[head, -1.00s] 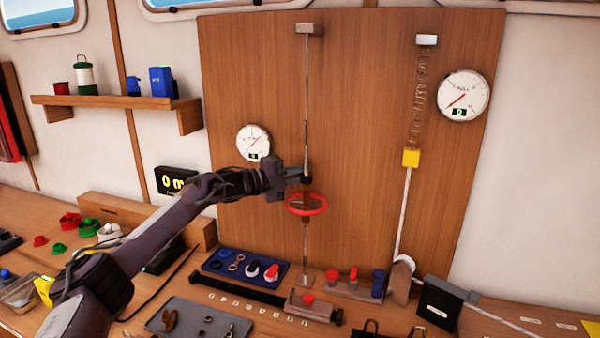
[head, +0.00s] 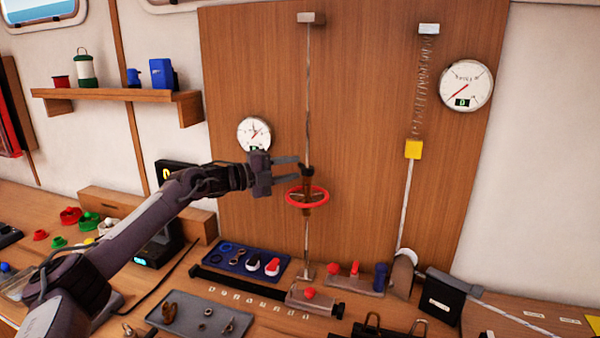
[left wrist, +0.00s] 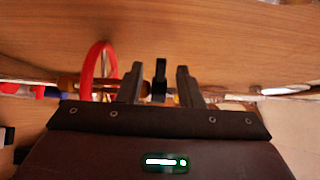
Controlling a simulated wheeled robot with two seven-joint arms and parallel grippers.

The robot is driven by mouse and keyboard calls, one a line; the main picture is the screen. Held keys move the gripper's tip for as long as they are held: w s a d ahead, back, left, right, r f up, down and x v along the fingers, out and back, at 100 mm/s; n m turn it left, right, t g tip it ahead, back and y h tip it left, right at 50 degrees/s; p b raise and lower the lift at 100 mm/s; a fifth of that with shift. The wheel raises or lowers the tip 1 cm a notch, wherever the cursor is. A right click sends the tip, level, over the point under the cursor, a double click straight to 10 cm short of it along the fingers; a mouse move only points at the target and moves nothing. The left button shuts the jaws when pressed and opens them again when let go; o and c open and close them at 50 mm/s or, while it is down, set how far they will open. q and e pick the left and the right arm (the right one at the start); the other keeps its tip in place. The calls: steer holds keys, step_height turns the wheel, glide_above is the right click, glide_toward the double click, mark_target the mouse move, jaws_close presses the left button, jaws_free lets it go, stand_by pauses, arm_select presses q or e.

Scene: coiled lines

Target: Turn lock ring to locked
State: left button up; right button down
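A thin upright rod line on the wooden panel carries a brown fitting with a red handwheel (head: 308,197) around it. A small black ring (head: 307,171), which looks like the lock ring, sits just above the wheel. My left gripper (head: 296,169) is open just left of this ring, with its fingers pointing at it. In the left wrist view the dark ring (left wrist: 160,80) shows between the two spread fingers, with a gap on each side. The red wheel (left wrist: 95,70) is left of the fingers there. Any lock marking is too small to read. My right gripper is out of view.
A round gauge (head: 254,133) hangs behind my left wrist. A second line with a yellow block (head: 413,149) and a larger gauge (head: 466,86) is at the right. A blue tray (head: 247,261) and a grey tray (head: 203,318) with small parts lie on the bench below.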

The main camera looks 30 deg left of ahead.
arm_select(q)
steer(key=b+v, duration=0.1)
steer(key=v, duration=0.3)
stand_by(0.4)
